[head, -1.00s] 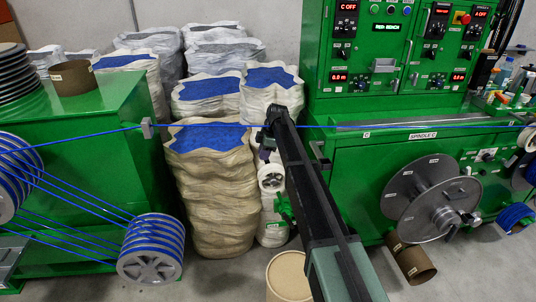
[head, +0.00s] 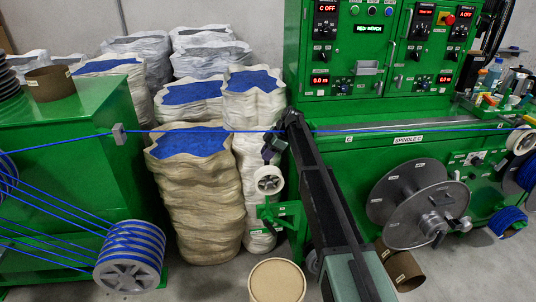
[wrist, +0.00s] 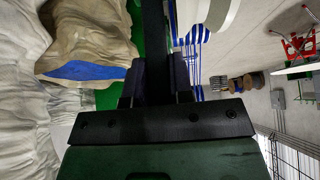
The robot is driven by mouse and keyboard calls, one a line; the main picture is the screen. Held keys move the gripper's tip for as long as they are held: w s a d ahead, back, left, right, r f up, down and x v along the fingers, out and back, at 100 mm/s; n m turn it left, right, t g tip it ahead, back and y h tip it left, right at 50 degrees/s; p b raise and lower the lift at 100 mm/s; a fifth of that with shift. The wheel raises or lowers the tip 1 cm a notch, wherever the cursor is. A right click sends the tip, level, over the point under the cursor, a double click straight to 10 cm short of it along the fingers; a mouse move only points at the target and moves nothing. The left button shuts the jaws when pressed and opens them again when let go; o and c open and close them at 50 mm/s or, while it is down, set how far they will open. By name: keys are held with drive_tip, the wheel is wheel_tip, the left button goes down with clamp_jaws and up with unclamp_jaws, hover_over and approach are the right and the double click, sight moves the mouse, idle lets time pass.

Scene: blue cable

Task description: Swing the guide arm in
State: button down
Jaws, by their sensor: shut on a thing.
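The guide arm shows in the head view as a white roller (head: 269,180) above a green bracket (head: 278,212), low in front of the green machine's left end. My gripper (head: 271,149) is just above the roller, at the end of my dark arm. In the wrist view my gripper (wrist: 154,82) has its two dark fingers closed on either side of a dark bar (wrist: 153,30), which seems to be part of the guide arm. My arm hides part of the guide arm and its mount. The blue cable (head: 210,131) runs level behind my wrist.
The green machine (head: 385,155) with a large grey reel (head: 408,192) stands right. Several cable-topped sacks (head: 200,205) stand left. A tan drum (head: 277,281) is on the floor below. A blue-wound spool (head: 132,257) is at the lower left.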

drive_tip(key=shift+d, duration=0.2)
drive_tip(key=c, duration=1)
unclamp_jaws()
drive_tip(key=shift+d, duration=0.2)
drive_tip(key=p+v, duration=0.9)
drive_tip(key=v, duration=0.1)
drive_tip(key=shift+r, duration=0.3)
